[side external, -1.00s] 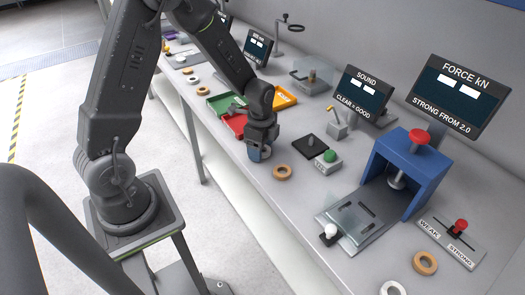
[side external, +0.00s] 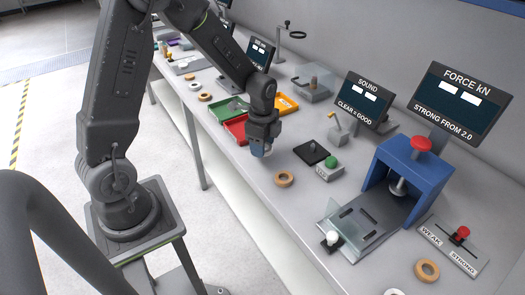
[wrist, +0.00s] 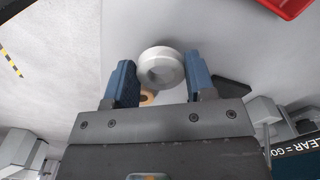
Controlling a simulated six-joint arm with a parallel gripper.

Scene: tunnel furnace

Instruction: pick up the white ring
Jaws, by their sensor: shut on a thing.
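In the wrist view the white ring (wrist: 161,67) sits between the two blue fingertips of my gripper (wrist: 160,80). My gripper is shut on it. In the side view my gripper (side external: 262,150) points down, just above the grey bench near its front edge. The held ring is mostly hidden there behind the fingers.
A tan ring (side external: 284,179) lies on the bench just in front of my gripper. Red (side external: 235,128) and green trays (side external: 226,108) are behind. A black pad (side external: 311,152), green-button box (side external: 329,167) and blue press (side external: 408,170) stand to the right. Another white ring (side external: 394,292) lies bottom right.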

